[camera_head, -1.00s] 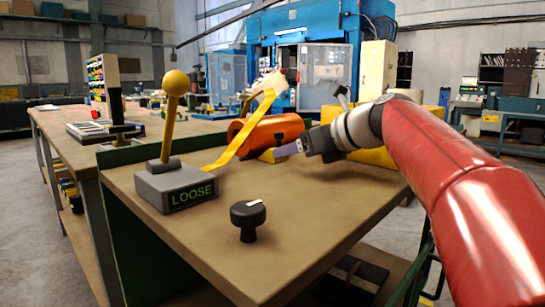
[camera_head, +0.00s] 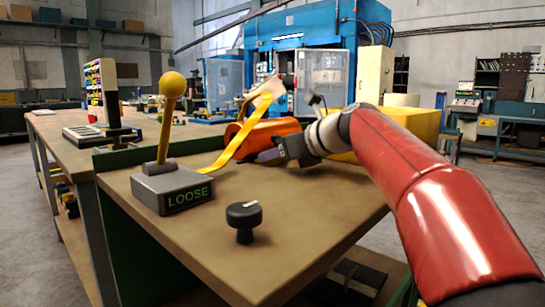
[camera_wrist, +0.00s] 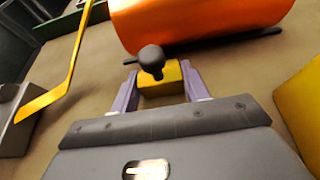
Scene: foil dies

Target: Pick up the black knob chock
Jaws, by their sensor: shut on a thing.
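The black knob chock is a yellow block (camera_wrist: 160,90) with a round black knob (camera_wrist: 152,58) on top, beside the orange roll (camera_wrist: 200,22) in the wrist view. My gripper (camera_wrist: 160,78) has one purple finger on each side of the block and is shut on it. In the head view my gripper (camera_head: 268,156) is low over the bench at the foot of the orange roll (camera_head: 270,132). There the chock is mostly hidden by the finger and hand.
A grey box marked LOOSE (camera_head: 172,190) with a yellow-balled lever stands left on the bench (camera_head: 290,220). A black dial (camera_head: 244,218) stands nearer. A yellow strip (camera_head: 228,152) runs down from the roll. A yellow block-like thing (camera_head: 405,122) is behind my arm.

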